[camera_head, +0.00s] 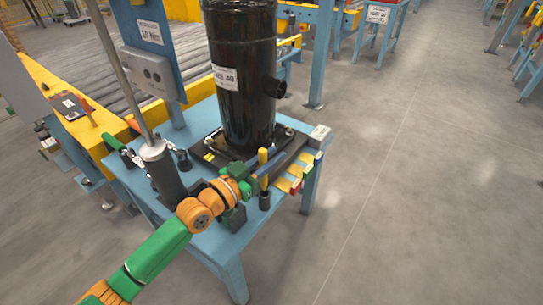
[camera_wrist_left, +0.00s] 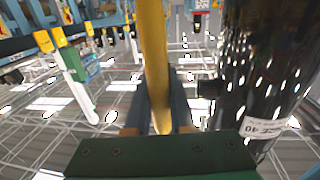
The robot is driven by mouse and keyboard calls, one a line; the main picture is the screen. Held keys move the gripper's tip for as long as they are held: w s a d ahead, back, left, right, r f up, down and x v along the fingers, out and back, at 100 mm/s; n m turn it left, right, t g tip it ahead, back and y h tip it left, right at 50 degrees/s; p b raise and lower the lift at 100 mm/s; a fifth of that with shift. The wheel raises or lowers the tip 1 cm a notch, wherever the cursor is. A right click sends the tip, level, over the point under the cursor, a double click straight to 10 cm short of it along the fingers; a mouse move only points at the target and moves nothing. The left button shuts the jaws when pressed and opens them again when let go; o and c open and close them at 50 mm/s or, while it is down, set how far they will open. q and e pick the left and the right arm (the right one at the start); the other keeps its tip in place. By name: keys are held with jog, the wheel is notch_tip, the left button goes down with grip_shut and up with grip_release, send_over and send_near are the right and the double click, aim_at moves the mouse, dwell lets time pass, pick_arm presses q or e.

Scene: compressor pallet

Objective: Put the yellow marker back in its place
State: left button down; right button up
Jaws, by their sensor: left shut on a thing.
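The yellow marker (camera_head: 263,158) is upright at the front right of the blue workstation table, close to the black compressor. My left gripper (camera_head: 260,175) is shut on it. In the left wrist view the marker (camera_wrist_left: 153,60) runs between the two fingers of my left gripper (camera_wrist_left: 158,112). A small black holder (camera_head: 264,200) is directly below the marker in the head view. I cannot tell whether the marker's lower end is inside the holder or just above it. My right gripper is not in view.
The tall black compressor (camera_head: 240,80) stands on the blue table (camera_head: 225,245) just behind my left gripper. A grey-topped post (camera_head: 155,155) stands to the left. Red, yellow and green pieces (camera_head: 290,184) line the right edge. The floor to the right is open.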

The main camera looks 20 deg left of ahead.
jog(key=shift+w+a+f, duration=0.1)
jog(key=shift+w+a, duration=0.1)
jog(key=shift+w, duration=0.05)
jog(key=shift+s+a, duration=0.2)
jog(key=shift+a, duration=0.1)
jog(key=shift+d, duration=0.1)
